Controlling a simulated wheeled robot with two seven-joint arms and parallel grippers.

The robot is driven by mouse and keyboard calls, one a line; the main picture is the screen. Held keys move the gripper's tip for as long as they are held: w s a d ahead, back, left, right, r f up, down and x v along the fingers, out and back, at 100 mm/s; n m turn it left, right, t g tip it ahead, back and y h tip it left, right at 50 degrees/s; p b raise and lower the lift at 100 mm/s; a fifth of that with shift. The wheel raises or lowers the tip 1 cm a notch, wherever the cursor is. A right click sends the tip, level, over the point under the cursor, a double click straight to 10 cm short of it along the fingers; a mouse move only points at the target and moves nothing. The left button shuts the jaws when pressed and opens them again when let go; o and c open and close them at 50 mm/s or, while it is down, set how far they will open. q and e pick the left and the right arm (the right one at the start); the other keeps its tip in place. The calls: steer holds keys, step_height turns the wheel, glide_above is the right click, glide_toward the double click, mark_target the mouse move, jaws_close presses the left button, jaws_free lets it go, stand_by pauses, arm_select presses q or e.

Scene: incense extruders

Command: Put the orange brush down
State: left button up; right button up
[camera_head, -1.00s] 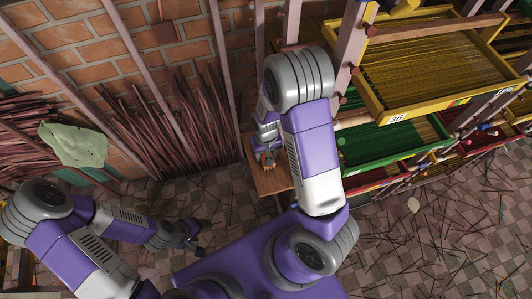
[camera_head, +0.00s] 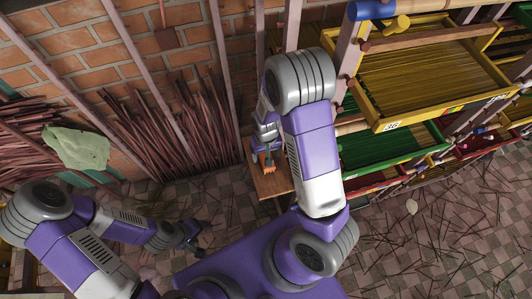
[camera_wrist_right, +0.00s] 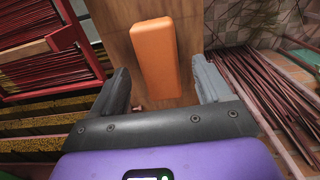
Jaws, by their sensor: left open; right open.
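The orange brush (camera_wrist_right: 158,58) lies on a small wooden table (camera_wrist_right: 118,22) in the right wrist view, with its plain orange block side showing. It lies between and beyond the two open fingers of my right gripper (camera_wrist_right: 162,84), with a gap on each side. In the head view the brush (camera_head: 270,165) is a small orange patch on the wooden table (camera_head: 273,186), just below my right gripper (camera_head: 268,154), partly hidden by it. Bristles are not visible in the wrist view. My left gripper (camera_head: 194,246) is open and empty over the floor, far from the table.
A rack with a yellow tray (camera_head: 388,126) and a green tray (camera_head: 400,158) of sticks stands right of my right arm. Bundles of reddish sticks (camera_head: 180,130) lean on the brick wall (camera_head: 110,48). The tiled floor (camera_head: 385,240) has scattered sticks.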

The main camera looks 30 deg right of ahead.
step_height(320, 180, up, 5)
steer(key=p, duration=0.3)
steer(key=shift+a, duration=0.1)
stand_by(0.4)
